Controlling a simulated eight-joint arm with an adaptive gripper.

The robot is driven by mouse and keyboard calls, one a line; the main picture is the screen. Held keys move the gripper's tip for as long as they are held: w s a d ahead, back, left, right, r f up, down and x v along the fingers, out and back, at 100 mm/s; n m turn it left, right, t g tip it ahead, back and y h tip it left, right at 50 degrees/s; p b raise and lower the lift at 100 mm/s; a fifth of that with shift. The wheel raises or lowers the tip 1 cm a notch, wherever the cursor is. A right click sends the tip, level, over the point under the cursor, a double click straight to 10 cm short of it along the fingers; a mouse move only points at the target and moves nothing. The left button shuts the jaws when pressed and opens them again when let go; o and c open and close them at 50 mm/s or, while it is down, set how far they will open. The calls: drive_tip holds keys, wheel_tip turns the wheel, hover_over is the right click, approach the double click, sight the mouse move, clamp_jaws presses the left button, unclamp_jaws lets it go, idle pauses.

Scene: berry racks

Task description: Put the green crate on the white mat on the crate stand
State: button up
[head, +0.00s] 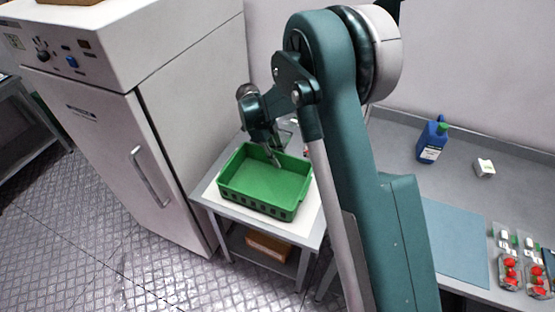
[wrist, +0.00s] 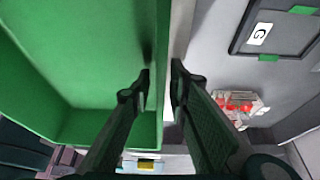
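The green crate (head: 262,205) stands upright on the white mat (head: 209,195) on the small grey crate stand (head: 232,211), beside the tall white cabinet. It looks empty in the head view. My gripper (head: 276,163) reaches down at the crate's far wall. In the wrist view, my gripper's fingertips (wrist: 162,75) straddle this wall, one finger inside the green crate (wrist: 75,60) and one outside. The gap between the fingertips is narrow. Whether they press on the wall cannot be told.
A cardboard box (head: 268,246) sits on the stand's lower shelf. The white cabinet (head: 165,130) rises close on the left. A grey bench on the right holds a blue bottle (head: 432,140), a blue mat (head: 455,243) and red berry packs (head: 510,270). A berry pack (wrist: 240,106) shows beyond my fingers.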

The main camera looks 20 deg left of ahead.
drive_tip(key=shift+r, duration=0.1)
drive_tip(key=v, duration=1.2)
drive_tip(key=shift+p, duration=0.45)
drive_tip(key=shift+d+r, duration=0.1)
drive_tip(key=shift+r, duration=0.05)
idle(0.4)
